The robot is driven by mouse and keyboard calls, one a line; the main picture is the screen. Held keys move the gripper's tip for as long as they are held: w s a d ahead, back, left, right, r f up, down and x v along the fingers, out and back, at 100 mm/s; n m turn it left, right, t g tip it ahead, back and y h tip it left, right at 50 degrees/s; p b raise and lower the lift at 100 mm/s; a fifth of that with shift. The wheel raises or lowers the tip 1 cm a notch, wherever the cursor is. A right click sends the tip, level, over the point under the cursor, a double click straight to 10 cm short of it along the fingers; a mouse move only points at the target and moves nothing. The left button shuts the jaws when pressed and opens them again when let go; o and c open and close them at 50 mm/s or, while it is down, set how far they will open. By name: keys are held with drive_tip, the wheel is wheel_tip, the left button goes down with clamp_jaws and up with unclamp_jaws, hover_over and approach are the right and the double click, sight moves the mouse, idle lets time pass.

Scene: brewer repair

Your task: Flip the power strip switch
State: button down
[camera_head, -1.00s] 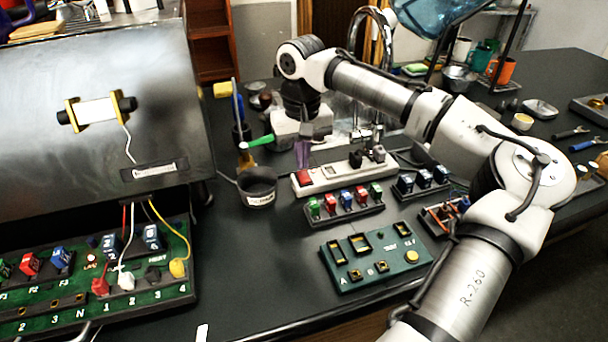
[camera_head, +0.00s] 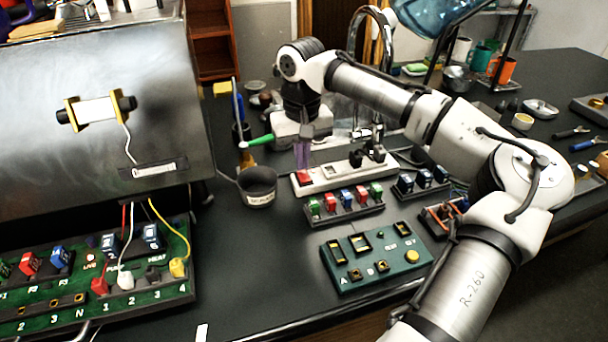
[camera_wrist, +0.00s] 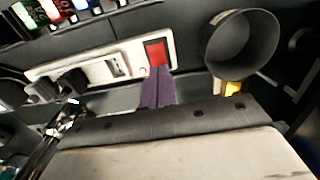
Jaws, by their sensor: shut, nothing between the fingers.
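The white power strip (camera_head: 335,175) lies on the dark bench, with black plugs (camera_head: 368,153) in its right part. Its red rocker switch (camera_head: 304,178) is at the left end. In the wrist view the red switch (camera_wrist: 156,53) sits on the white strip (camera_wrist: 104,69). My gripper (camera_head: 302,166), with purple fingers, points down at the switch end. In the wrist view the closed fingertips (camera_wrist: 158,72) are at the lower edge of the switch, holding nothing. I cannot tell whether they touch it or which way the rocker is tilted.
A dark cup (camera_head: 257,188) stands close left of the strip. A row of coloured switches (camera_head: 345,203) and a green panel (camera_head: 376,258) lie in front. A faucet (camera_head: 384,60) rises behind. The large metal machine (camera_head: 100,110) is at left.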

drive_tip(key=shift+f, duration=0.65)
drive_tip(key=shift+r, duration=0.1)
wheel_tip(320, 180, up, 7)
drive_tip(key=p, duration=0.6)
idle(0.4)
idle(0.4)
